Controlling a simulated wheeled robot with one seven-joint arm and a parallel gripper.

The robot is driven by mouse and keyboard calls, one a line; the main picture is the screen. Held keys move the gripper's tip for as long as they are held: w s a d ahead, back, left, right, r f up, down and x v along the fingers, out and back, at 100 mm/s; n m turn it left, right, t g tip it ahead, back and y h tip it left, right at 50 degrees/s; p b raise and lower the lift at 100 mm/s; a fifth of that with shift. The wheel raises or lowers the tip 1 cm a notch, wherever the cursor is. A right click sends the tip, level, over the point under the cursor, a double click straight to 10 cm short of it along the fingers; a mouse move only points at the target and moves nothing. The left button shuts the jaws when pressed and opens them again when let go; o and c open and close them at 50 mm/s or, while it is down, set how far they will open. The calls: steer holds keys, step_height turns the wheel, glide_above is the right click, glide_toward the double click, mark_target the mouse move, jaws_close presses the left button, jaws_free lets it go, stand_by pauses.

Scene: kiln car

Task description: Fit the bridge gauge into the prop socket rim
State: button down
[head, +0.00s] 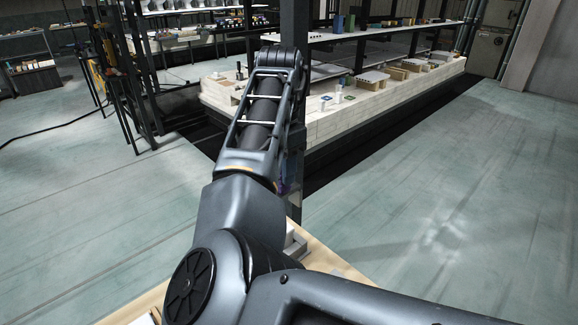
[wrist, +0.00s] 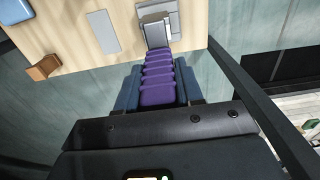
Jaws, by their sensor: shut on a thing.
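My gripper (wrist: 160,52) shows in the wrist view as purple ribbed fingers between dark blue sides, pointing down at a light wooden board. It is shut on a small grey block-shaped piece, which I take as the bridge gauge (wrist: 154,30), at the fingertips. The fingers hide its lower part. I cannot tell whether it touches the board or sits in a rim. No prop socket rim can be clearly made out. In the head view my arm hides most of the gripper; only a bit of purple (head: 283,186) shows beside the dark post.
The wooden board (wrist: 75,20) bears a flat grey plate (wrist: 103,31), a brown wooden block (wrist: 43,67) and a blue-grey item (wrist: 14,10). A dark post (head: 294,100) stands close to my arm. The kiln car (head: 340,118) lies beyond; the floor at right is clear.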

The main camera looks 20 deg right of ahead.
steer(key=shift+f, duration=0.1)
steer(key=shift+f+b, duration=0.95)
steer(key=shift+f, duration=2)
steer(key=shift+f+b, duration=0.8)
steer(key=shift+f, duration=1.35)
steer(key=c, duration=0.6)
jaws_free()
steer(key=shift+c, duration=0.2)
steer(key=shift+o, duration=0.3)
steer(key=shift+o, duration=0.5)
steer(key=shift+r, duration=0.3)
